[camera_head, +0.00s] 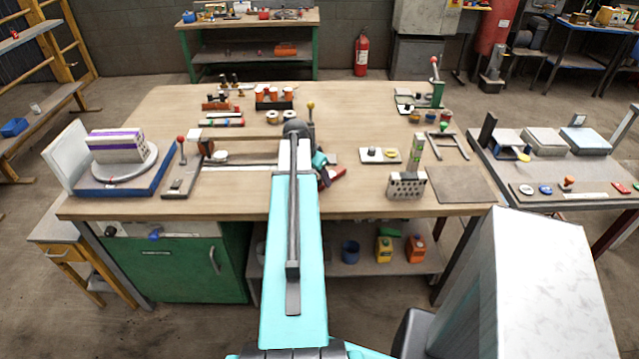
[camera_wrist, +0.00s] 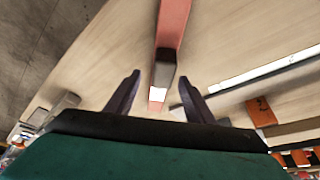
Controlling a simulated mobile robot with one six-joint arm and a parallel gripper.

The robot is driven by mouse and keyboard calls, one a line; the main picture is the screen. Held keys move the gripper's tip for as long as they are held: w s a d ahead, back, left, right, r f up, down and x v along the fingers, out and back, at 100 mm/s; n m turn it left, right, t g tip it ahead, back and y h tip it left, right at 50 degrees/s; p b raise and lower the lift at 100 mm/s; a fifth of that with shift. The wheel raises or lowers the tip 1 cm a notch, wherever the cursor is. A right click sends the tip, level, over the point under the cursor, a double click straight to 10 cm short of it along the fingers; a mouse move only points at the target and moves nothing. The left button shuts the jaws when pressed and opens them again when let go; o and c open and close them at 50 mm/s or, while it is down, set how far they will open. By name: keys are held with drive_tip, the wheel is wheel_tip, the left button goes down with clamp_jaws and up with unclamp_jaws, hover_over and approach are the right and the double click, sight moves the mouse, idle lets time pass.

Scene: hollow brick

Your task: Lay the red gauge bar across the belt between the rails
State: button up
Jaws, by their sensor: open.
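The red gauge bar (camera_wrist: 173,28) lies on the bench top in the wrist view, with a dark grey block-like part on it and a pale patch near its close end. In the head view a red piece (camera_head: 337,174), likely the same bar, shows right of my arm's end. My gripper (camera_wrist: 159,78) is open, one dark finger on each side of the bar's close end. I cannot tell whether the fingers touch it. Left of my arm, a pale strip (camera_head: 240,164) and a brown rail (camera_head: 245,132) run along the bench; my arm hides their right ends.
A red-knobbed lever fixture (camera_head: 181,183) stands left of the rails, beside a blue-framed turntable (camera_head: 125,173) with a striped block. Right of the bar are a small white plate (camera_head: 380,155), a perforated block (camera_head: 406,186) and a dark mat (camera_head: 462,184). Orange cups (camera_head: 273,95) stand behind.

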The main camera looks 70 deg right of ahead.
drive_tip(key=shift+s+d+f, duration=0.1)
drive_tip(key=shift+d+f, duration=0.15)
drive_tip(key=shift+f, duration=0.45)
drive_tip(key=shift+c, duration=0.3)
clamp_jaws()
drive_tip(key=shift+r, duration=0.15)
drive_tip(key=shift+r+b, duration=0.65)
drive_tip(key=shift+r, duration=0.95)
drive_tip(key=s+a+b, duration=0.1)
drive_tip(key=a, duration=0.2)
drive_tip(key=s+a+b, duration=0.1)
drive_tip(key=a, duration=0.3)
drive_tip(key=s+a+r, duration=0.1)
drive_tip(key=a, duration=0.2)
drive_tip(key=shift+s+a+b, duration=0.1)
drive_tip(key=shift+a+b, duration=0.1)
drive_tip(key=shift+b, duration=0.2)
drive_tip(key=shift+d+f+b, duration=0.1)
drive_tip(key=shift+f+b, duration=0.05)
drive_tip(key=shift+b, duration=0.95)
drive_tip(key=b, duration=0.3)
